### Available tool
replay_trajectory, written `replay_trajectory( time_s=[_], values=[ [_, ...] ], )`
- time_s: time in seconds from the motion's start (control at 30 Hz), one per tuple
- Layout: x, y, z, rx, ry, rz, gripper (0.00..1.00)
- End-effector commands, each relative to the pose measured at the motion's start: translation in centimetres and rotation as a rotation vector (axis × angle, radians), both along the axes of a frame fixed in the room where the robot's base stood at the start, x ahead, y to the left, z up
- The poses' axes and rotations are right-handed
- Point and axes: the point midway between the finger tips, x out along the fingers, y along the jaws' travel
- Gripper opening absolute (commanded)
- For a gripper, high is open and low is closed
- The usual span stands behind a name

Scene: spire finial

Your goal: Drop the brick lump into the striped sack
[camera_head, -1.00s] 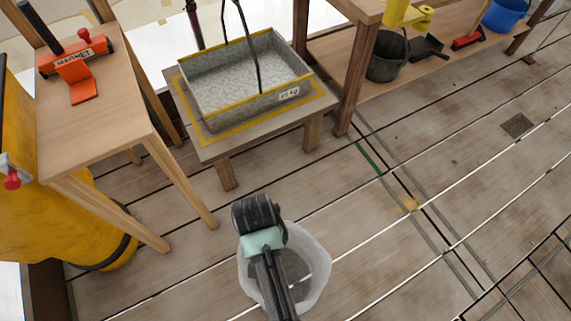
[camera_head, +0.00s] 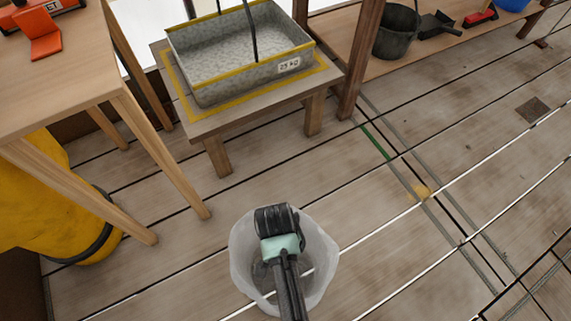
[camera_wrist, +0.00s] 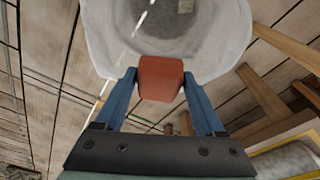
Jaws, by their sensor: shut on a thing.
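The brick lump (camera_wrist: 160,78) is a small red-brown block. In the wrist view my gripper (camera_wrist: 160,84) has its two blue fingers shut on it. A pale, translucent round sack (camera_head: 240,252) stands open on the floor at bottom centre of the head view; I see no clear stripes on it. In the wrist view the sack (camera_wrist: 220,55) opens just beyond the brick, which overlaps its near rim. In the head view my wrist covers part of the sack's mouth, and the fingers and brick are hidden there.
A grey metal tray (camera_head: 215,92) with a yellow rim stands on a low wooden table (camera_head: 205,127) behind the sack. A taller wooden stool (camera_head: 60,85) is at left. A black bucket (camera_head: 396,32) sits on a shelf at upper right.

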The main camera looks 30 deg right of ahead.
Motion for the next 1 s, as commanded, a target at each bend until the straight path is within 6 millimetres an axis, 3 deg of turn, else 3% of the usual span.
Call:
replay_trajectory(
  time_s=[0.03, 0.3, 0.67, 0.7, 0.87, 1.0],
  values=[
    [0.0, 0.0, -1.2, 0.0, -0.001, 0.0, 0.01],
    [0.0, 0.0, -3.9, 0.0, -0.001, 0.001, 0.01],
    [0.0, 0.0, -4.1, 0.0, -0.001, 0.001, 0.01],
    [0.0, 0.0, -4.1, 0.0, -0.001, 0.001, 0.73],
    [0.0, 0.0, -4.1, 0.0, -0.001, 0.001, 1.0],
    [0.0, 0.0, -4.2, 0.0, -0.001, 0.001, 1.0]
  ],
)
